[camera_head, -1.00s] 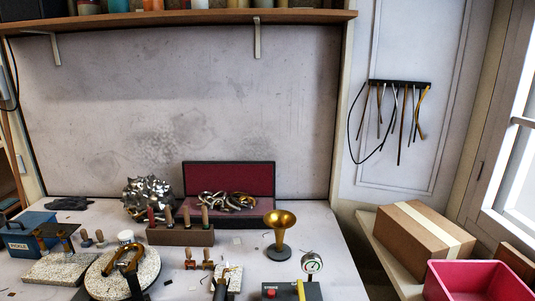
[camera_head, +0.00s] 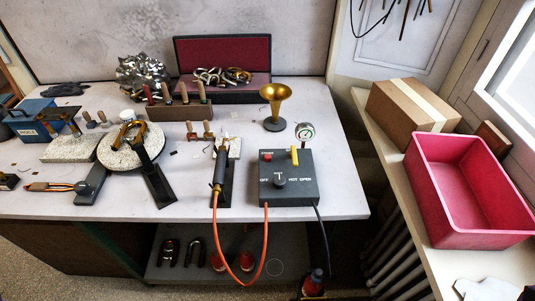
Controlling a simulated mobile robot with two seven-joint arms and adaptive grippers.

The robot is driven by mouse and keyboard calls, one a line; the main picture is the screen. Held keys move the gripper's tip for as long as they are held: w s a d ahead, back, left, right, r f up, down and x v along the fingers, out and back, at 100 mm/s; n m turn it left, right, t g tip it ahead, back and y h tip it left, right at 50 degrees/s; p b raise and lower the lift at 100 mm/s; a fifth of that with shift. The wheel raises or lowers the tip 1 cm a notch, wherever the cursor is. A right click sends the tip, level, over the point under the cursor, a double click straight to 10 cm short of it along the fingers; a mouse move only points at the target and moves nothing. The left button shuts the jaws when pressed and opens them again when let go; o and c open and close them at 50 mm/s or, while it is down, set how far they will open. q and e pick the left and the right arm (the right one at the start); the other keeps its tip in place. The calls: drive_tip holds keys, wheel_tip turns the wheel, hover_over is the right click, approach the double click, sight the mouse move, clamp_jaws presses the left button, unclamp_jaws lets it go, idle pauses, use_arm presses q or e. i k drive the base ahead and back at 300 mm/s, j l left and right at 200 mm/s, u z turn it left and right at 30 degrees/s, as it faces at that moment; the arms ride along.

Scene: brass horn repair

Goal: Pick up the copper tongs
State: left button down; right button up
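A slim tool with copper-coloured arms (camera_head: 48,187), which looks like the copper tongs, lies near the front left of the white workbench (camera_head: 110,207). Its right end meets a dark flat stand (camera_head: 90,186). A small dark block (camera_head: 8,182) is to its left.
A round speckled plate (camera_head: 116,157) holds a curved brass piece behind the tongs. A torch (camera_head: 219,168) with an orange hose and a grey control box (camera_head: 287,178) stand mid-bench. A brass bell (camera_head: 274,104) is behind. A pink bin (camera_head: 470,185) is at right.

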sight(35, 186)
drive_tip(key=i+j+u, duration=0.1)
drive_tip(key=j+u, duration=0.3)
drive_tip(key=i+j+u, duration=0.15)
drive_tip(key=u, duration=0.2)
drive_tip(key=i+j+u, duration=0.2)
drive_tip(key=u, duration=0.2)
drive_tip(key=i+j+u, duration=0.15)
drive_tip(key=u, duration=0.2)
drive_tip(key=z, duration=0.85)
drive_tip(key=j+u, duration=0.2)
drive_tip(key=j, duration=0.45)
